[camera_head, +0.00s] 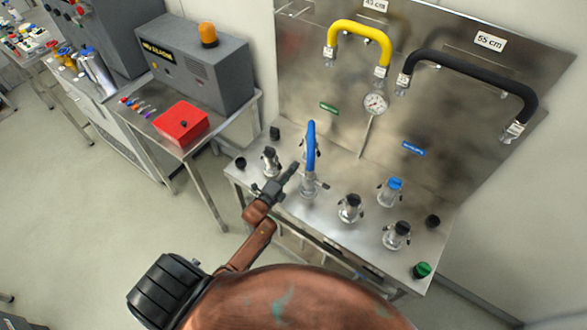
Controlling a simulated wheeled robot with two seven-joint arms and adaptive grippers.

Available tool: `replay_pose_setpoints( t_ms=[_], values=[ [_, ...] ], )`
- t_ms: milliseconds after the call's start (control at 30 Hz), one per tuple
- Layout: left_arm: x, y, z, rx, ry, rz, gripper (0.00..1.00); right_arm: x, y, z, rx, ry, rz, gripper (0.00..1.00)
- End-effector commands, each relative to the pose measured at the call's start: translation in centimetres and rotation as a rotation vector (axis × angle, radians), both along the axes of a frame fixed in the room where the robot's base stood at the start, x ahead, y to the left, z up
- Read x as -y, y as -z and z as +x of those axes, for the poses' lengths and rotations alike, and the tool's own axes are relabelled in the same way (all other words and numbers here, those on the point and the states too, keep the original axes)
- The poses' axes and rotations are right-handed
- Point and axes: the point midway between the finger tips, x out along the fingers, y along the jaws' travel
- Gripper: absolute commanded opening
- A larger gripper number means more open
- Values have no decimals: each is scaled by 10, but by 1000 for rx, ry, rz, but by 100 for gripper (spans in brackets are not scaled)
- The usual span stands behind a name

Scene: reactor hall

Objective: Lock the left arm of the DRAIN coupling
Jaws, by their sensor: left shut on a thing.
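A blue hose (311,140) ends in a metal coupling (307,187) on the front part of the steel bench. I cannot read a DRAIN label in this view. A small lever (323,185) sticks out on the coupling's right side. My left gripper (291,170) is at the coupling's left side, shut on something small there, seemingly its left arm. The gripper hides that arm, so its angle cannot be told. My right gripper is not in view.
Capped fittings stand close by: one at left (271,161), a black-capped one (350,207), a blue-capped one (390,191) and another black-capped one (396,234). A steel panel with a gauge (375,103) rises behind. A red box (181,124) sits on a side table.

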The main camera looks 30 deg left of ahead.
Motion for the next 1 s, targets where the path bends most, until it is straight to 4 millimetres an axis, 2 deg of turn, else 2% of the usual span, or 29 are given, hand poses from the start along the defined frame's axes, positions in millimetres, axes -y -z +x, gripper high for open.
replay_pose_setpoints(
  t_ms=[267, 467, 1000],
  values=[
    [0, 3, 0, -4, 0, -35, 0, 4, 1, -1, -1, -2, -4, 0],
    [0, 9, 0, -13, 0, -138, 0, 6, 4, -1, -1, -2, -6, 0],
    [6, 32, -1, -51, -1, -631, 0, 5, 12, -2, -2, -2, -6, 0]
  ],
)
